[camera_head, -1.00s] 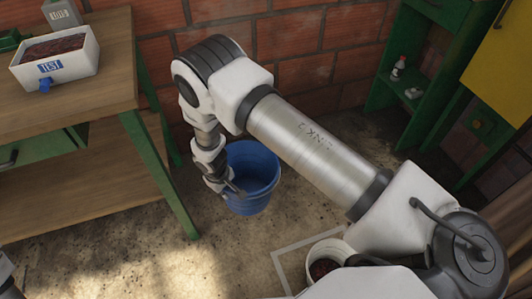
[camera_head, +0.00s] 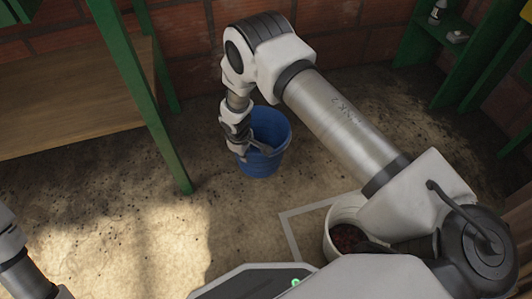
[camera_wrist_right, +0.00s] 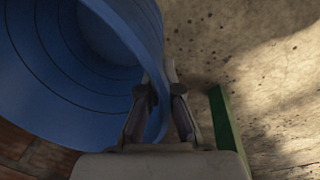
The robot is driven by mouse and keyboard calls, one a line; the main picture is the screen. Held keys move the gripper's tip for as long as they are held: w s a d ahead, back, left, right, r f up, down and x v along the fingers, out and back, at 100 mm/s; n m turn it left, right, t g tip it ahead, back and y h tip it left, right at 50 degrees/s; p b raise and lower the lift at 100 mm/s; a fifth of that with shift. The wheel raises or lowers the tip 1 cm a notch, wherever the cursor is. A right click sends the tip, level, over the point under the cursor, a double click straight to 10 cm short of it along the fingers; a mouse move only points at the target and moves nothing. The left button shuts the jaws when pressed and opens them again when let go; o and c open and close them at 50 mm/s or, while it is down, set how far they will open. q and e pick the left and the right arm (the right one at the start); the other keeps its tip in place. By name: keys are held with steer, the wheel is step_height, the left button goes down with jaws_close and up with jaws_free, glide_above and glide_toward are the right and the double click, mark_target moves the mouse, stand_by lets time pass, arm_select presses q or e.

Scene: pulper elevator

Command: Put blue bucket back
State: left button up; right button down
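The blue bucket (camera_head: 268,142) is near the middle of the head view, by the brick wall and right of the green table leg. My right gripper (camera_head: 262,150) is at its near rim. In the right wrist view the bucket (camera_wrist_right: 60,90) fills the left side, and its rim passes between the two fingers of my right gripper (camera_wrist_right: 162,92), which are closed in on the wall. Whether the bucket's base touches the floor cannot be told. Only part of my left arm shows at the lower left; its gripper is out of frame.
A wooden bench with green legs (camera_head: 148,110) stands at the left. A white bucket (camera_head: 345,228) with dark red contents stands inside a pale floor outline (camera_head: 292,232). Green shelving (camera_head: 445,60) stands at the upper right. Floor between bench and outline is clear.

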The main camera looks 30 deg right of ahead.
steer(key=d+f+b, duration=0.4)
steer(key=d+b, duration=0.1)
steer(key=d, duration=0.2)
steer(key=shift+w+d, duration=0.15)
steer(key=shift+d, duration=0.1)
steer(key=c, duration=1.8)
jaws_free()
steer(key=shift+f, duration=0.3)
steer(key=o, duration=0.5)
